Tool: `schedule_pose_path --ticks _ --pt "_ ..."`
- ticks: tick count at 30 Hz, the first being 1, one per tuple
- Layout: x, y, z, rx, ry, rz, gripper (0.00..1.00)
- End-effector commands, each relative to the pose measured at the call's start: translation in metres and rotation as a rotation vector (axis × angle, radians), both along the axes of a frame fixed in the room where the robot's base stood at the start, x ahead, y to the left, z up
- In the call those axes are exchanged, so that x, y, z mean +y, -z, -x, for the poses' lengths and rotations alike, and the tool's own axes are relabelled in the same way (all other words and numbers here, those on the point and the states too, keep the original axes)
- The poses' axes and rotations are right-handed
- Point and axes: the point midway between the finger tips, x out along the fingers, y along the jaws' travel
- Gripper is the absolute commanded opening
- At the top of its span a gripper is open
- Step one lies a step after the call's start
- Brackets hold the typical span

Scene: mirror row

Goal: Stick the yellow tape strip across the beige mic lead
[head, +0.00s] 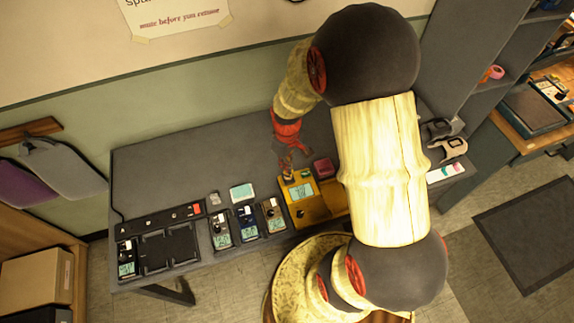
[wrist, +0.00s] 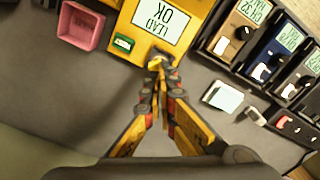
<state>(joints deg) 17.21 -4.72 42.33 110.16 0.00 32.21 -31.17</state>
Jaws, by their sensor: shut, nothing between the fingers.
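My gripper (wrist: 160,68) is shut and empty, with its fingertips together at the near edge of a yellow tester (wrist: 191,12). It also shows in the head view (head: 287,168), above the tester's left end. The tester's screen (wrist: 160,19) reads "LEAD OK", upside down in the wrist view. A small dark and yellow bit shows at the fingertips; I cannot tell what it is. A tan-faced pack (wrist: 226,40) stands beside the tester. I cannot make out the beige mic lead or the yellow tape strip as separate things.
A pink tray (wrist: 82,25) sits by the tester. A blue pack (wrist: 279,52) and a dark pack stand in a row with the tan one. A small pale-screened device (wrist: 222,97) and a black strip with a red switch (head: 197,209) lie nearby. The grey tabletop (head: 215,155) behind is clear.

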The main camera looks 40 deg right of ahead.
Motion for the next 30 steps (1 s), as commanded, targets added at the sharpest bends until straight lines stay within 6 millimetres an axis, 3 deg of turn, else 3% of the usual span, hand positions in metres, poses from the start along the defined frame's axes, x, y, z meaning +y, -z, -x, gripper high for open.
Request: schedule_pose_path --ticks 11,30 --pt "0.000 -0.002 0.000 0.001 0.000 0.000 0.00" --pt "0.000 -0.048 0.000 0.001 0.000 0.000 0.00"
